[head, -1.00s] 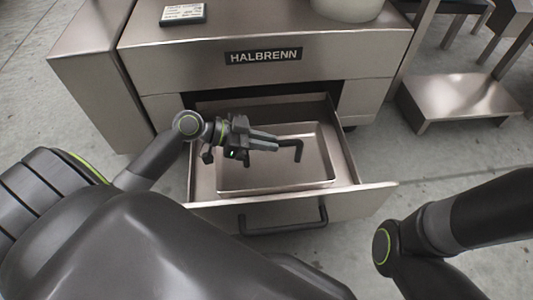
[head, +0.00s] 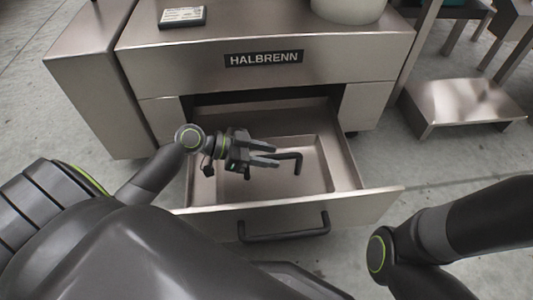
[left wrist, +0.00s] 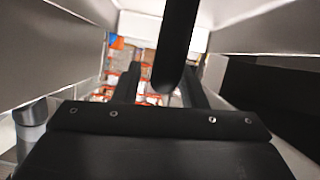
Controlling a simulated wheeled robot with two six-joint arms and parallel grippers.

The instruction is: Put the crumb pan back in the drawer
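The crumb pan (head: 316,172) is a shallow metal tray lying inside the open drawer (head: 355,203), and it looks level. Its black bent handle (head: 297,162) stands up near the tips of my left gripper (head: 277,155). The left gripper is open, its two fingers apart above the pan. In the left wrist view the black handle (left wrist: 178,40) runs between the spread fingers (left wrist: 164,88); I cannot tell whether it touches them. The pan's left part is hidden behind the gripper. My right gripper is outside the views; only part of that arm shows.
The drawer sticks out of the metal HALBRENN cabinet (head: 330,62), with a black pull (head: 284,233) on its front. A low metal step (head: 465,100) stands at the right on open floor.

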